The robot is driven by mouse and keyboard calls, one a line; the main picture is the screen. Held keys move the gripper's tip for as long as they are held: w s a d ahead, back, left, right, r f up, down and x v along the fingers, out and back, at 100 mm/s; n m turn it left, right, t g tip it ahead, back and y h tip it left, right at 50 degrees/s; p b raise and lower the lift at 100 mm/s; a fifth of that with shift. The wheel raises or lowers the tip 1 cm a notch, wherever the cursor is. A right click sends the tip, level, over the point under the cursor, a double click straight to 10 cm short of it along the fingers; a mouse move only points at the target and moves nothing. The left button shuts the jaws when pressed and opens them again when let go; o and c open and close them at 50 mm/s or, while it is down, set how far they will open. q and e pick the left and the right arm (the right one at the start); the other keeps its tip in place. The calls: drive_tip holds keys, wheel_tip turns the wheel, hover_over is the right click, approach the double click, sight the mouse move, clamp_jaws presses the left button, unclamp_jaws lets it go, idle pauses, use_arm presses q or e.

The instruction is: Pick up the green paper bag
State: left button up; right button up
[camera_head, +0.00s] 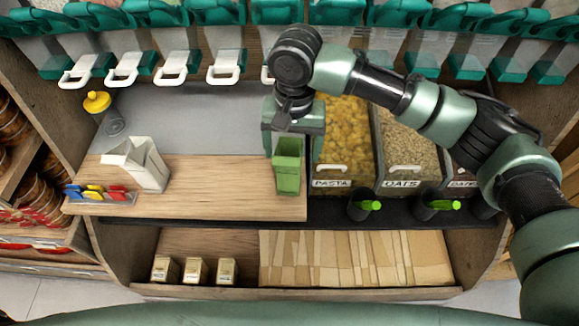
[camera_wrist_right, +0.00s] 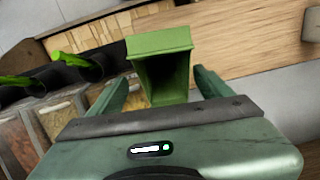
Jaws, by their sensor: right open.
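The green paper bag (camera_head: 287,176) stands upright near the right end of the wooden counter in the head view, its open top facing up. My right gripper (camera_head: 293,136) is directly above and behind it, pointing down. In the right wrist view the bag (camera_wrist_right: 161,62) lies ahead between the two open fingers of the gripper (camera_wrist_right: 160,88). Gaps show between the fingers and the bag, so it is not gripped. My left gripper is not in view.
A white paper bag (camera_head: 137,163) stands on the left of the counter (camera_head: 215,185). Bins of pasta (camera_head: 345,135) and oats (camera_head: 405,150) are right of the green bag. Green-handled scoops (camera_head: 365,206) hang in front. Dispensers (camera_head: 225,62) line the back. A yellow-topped bottle (camera_head: 100,104) stands back left.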

drive_tip(key=f, duration=0.7)
drive_tip(key=shift+w+a, duration=0.15)
drive_tip(key=shift+a, duration=0.25)
drive_tip(key=shift+f, duration=0.4)
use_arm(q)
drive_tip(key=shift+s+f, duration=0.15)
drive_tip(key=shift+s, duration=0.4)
use_arm(e)
drive_tip(key=c, duration=1.4)
